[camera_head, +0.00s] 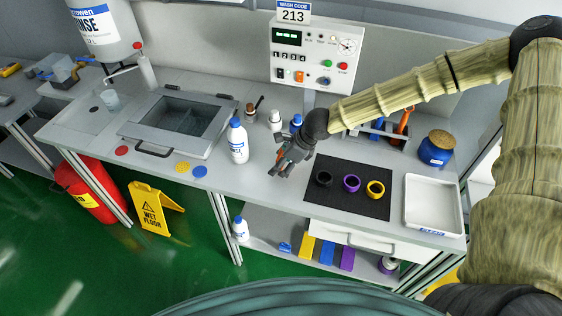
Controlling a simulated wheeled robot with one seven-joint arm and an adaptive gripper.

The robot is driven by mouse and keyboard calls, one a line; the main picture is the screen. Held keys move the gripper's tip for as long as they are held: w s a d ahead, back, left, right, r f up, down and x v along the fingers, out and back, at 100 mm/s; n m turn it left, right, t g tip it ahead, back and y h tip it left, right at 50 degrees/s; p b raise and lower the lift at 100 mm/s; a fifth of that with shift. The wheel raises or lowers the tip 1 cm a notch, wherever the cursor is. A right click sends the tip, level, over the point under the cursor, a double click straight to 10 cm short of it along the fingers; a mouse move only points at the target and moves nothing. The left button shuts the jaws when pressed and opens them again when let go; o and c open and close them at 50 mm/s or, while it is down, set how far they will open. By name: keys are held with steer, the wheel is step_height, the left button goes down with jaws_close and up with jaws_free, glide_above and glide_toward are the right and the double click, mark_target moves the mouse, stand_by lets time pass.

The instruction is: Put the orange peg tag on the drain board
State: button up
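My gripper (284,166) hangs over the counter, between the white bottle and the black mat, with its fingers pointing down. A small orange-red patch shows among its fingers; I cannot tell whether it is the orange peg tag or part of the gripper. Whether the fingers are open or shut is too small to make out. No orange peg tag can be clearly identified elsewhere. The pale flat panel left of the sink (75,122) looks like the drain board; a small clear cup (111,99) stands on it.
A white bottle with a blue cap (239,143) stands left of my gripper. The black mat (340,200) holds black, purple and yellow rings. A white tray (433,228) is at the right. Red, yellow and blue discs lie along the front edge. A sink basin (185,117) has a front handle.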

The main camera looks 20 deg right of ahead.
steer(key=shift+s+d+f, duration=0.1)
steer(key=shift+s+d, duration=0.1)
steer(key=shift+d, duration=0.05)
steer(key=shift+w, duration=0.15)
steer(key=shift+w+a+r, duration=0.1)
steer(key=shift+r, duration=0.85)
steer(key=v, duration=1.1)
steer(key=shift+s+d+r+b, duration=0.15)
steer(key=shift+s+d+b, duration=0.1)
steer(key=shift+b, duration=0.2)
